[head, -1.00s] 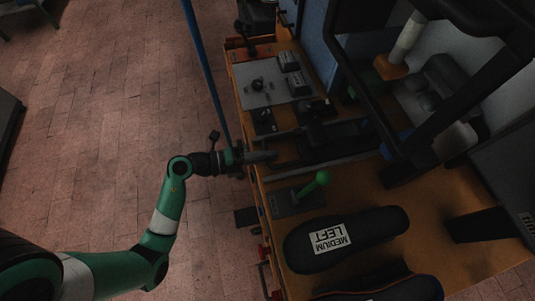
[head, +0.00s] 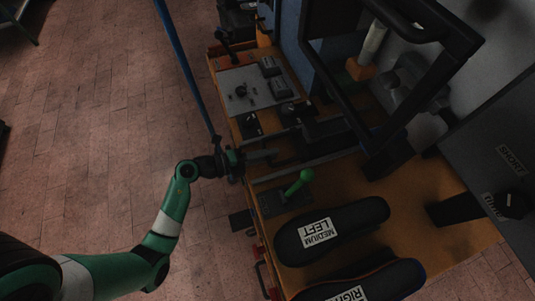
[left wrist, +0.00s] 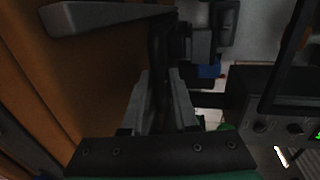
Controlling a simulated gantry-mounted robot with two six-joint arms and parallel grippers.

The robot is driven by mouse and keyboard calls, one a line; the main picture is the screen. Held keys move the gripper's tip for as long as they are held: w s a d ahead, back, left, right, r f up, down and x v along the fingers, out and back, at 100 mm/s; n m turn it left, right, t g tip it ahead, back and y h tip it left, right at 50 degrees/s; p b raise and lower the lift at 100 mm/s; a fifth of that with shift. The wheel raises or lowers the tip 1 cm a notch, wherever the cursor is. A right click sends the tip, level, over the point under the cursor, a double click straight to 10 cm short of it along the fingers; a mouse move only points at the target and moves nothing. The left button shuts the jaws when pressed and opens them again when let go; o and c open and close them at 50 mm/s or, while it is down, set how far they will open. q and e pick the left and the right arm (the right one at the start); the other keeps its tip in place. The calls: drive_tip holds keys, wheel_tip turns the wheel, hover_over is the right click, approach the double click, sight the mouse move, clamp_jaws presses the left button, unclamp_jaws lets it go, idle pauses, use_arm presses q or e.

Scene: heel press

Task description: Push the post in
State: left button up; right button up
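My left gripper (head: 262,155) is at the front edge of the orange bench, among the heel press's low bars. In the left wrist view its two grey fingers (left wrist: 162,95) stand apart. A dark upright part (left wrist: 159,50), possibly the post, shows between and beyond the fingertips; I cannot tell whether they touch it. The press has a dark frame (head: 335,70) and long grey bars (head: 310,168) lying across the bench. My right gripper is not in view.
A green-knobbed lever (head: 300,182) stands just right of my gripper. A grey plate with a knob (head: 250,92) is at the back. A blue pole (head: 185,65) slants past my arm. The brick floor is clear on the left.

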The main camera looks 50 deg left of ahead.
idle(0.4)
use_arm(q)
drive_tip(key=shift+s+a+r, duration=0.15)
drive_tip(key=shift+s, duration=0.15)
drive_tip(key=p+v, duration=0.3)
drive_tip(key=v, duration=0.8)
drive_tip(key=shift+w, duration=0.1)
